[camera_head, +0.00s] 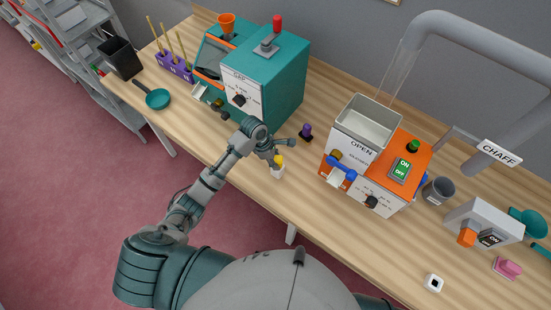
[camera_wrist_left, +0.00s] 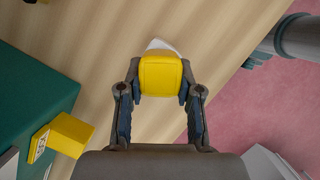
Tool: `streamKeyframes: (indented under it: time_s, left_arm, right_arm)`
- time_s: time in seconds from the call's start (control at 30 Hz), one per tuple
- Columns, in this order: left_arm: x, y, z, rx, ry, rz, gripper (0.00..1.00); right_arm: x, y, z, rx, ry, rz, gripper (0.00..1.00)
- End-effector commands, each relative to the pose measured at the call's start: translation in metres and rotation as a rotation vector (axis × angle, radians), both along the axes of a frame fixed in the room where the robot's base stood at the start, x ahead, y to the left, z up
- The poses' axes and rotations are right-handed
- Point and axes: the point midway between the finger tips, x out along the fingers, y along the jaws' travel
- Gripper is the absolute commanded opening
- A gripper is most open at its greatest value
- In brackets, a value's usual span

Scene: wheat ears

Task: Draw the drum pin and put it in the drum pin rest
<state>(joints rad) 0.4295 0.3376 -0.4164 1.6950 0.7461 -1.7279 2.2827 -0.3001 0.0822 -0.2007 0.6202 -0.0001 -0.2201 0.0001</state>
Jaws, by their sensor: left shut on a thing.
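My left gripper (camera_head: 277,158) is shut on a yellow block-like head (camera_head: 280,160), which looks like the drum pin. The yellow head (camera_wrist_left: 161,75) sits between both fingertips in the left wrist view. A white piece (camera_head: 278,172) shows directly below it near the front table edge, and its corner (camera_wrist_left: 163,45) shows behind the head in the wrist view. I cannot tell whether this white piece is a rest or part of the held thing. The teal drum machine (camera_head: 285,75) stands behind the gripper. My right gripper is not in view.
A purple knob on a dark base (camera_head: 306,131) stands just behind the gripper. The orange and white machine (camera_head: 405,160) is to the right. Another yellow block with a label (camera_wrist_left: 70,135) is beside the teal machine in the wrist view. The table in front of the orange machine is clear.

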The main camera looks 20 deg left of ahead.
Motion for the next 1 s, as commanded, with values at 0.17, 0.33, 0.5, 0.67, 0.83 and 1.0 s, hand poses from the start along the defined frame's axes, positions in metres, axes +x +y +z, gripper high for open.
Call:
streamKeyframes:
  time_s: [0.17, 0.33, 0.5, 0.67, 0.83, 1.0]
  left_arm:
    - [0.000, 0.000, -0.005, -0.001, -0.001, 0.001, 0.00]
    - [0.000, 0.000, -0.010, 0.000, -0.001, 0.001, 0.00]
    - [0.000, 0.000, -0.015, 0.000, -0.001, 0.000, 0.00]
    - [0.000, 0.000, -0.016, 0.000, -0.001, 0.000, 0.64]
    - [0.000, 0.000, -0.016, 0.000, -0.001, 0.000, 0.64]
    - [0.000, 0.001, -0.013, 0.000, -0.001, 0.001, 0.64]
  right_arm:
    - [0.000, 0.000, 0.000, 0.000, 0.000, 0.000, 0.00]
    - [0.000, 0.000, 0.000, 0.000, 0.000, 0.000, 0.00]
    - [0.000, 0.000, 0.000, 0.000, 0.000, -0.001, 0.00]
    - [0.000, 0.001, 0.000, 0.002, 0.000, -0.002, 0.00]
    - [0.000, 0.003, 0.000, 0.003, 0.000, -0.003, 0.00]
    - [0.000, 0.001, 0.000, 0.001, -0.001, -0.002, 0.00]
